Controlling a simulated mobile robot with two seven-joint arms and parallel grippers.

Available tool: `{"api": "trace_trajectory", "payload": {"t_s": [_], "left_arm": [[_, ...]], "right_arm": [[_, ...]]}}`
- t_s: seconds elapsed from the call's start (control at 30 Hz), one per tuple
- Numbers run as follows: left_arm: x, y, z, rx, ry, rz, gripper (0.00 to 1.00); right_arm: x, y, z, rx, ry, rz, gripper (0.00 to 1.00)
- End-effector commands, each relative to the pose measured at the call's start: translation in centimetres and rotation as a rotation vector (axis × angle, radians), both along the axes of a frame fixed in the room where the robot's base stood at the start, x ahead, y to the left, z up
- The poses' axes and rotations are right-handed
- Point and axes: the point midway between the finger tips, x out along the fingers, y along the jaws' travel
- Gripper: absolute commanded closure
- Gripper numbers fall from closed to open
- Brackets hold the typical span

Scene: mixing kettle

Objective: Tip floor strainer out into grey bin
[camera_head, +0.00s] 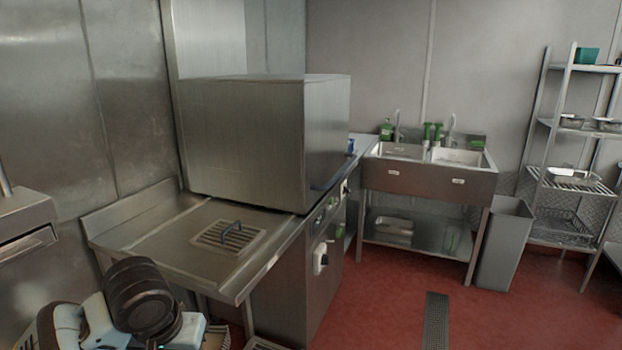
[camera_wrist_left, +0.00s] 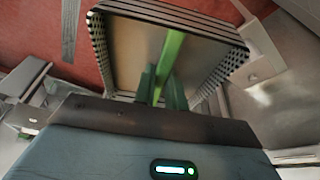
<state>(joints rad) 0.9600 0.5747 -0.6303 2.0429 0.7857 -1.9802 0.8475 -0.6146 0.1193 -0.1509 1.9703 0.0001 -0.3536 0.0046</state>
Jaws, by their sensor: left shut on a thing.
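In the left wrist view a metal strainer (camera_wrist_left: 127,52) with slatted edge, perforated sides and a green handle (camera_wrist_left: 172,55) hangs at my left gripper (camera_wrist_left: 160,88). The gripper's fingers are shut on the green handle. Red floor shows beyond the strainer, and its contents cannot be made out. In the head view my left arm is at the lower left, with its gripper not clearly visible. The tall grey bin (camera_head: 503,245) stands on the floor right of the sink, well away from the arm. My right gripper is in neither view.
A double sink (camera_head: 425,178) and a shelf rack (camera_head: 570,180) stand at the back. Open red floor (camera_head: 385,310) has a drain channel (camera_head: 436,322).

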Motion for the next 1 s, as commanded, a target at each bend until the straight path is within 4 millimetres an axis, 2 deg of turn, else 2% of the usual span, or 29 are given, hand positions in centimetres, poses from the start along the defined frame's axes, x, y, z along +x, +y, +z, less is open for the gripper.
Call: {"api": "trace_trajectory", "payload": {"t_s": [0.2,0.33,0.47,0.7,0.83,1.0], "left_arm": [[0.0,-0.1,-0.1,-0.002,-0.001,-0.001,1.00],[-0.5,-0.1,-1.5,-0.003,0.005,0.001,1.00],[-2.0,-0.1,-4.9,-0.004,0.011,0.006,1.00],[-6.8,0.0,-12.4,-0.003,0.011,0.011,1.00],[-9.3,0.0,-15.1,-0.003,0.008,0.006,1.00],[-11.3,0.0,-16.9,-0.002,0.002,0.000,1.00]], "right_arm": [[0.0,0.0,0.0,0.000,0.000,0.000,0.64],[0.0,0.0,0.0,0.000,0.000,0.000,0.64],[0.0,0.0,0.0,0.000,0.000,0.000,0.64],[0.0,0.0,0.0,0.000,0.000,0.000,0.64],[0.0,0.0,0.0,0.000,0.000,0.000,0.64],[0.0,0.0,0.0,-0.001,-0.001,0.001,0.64]]}}
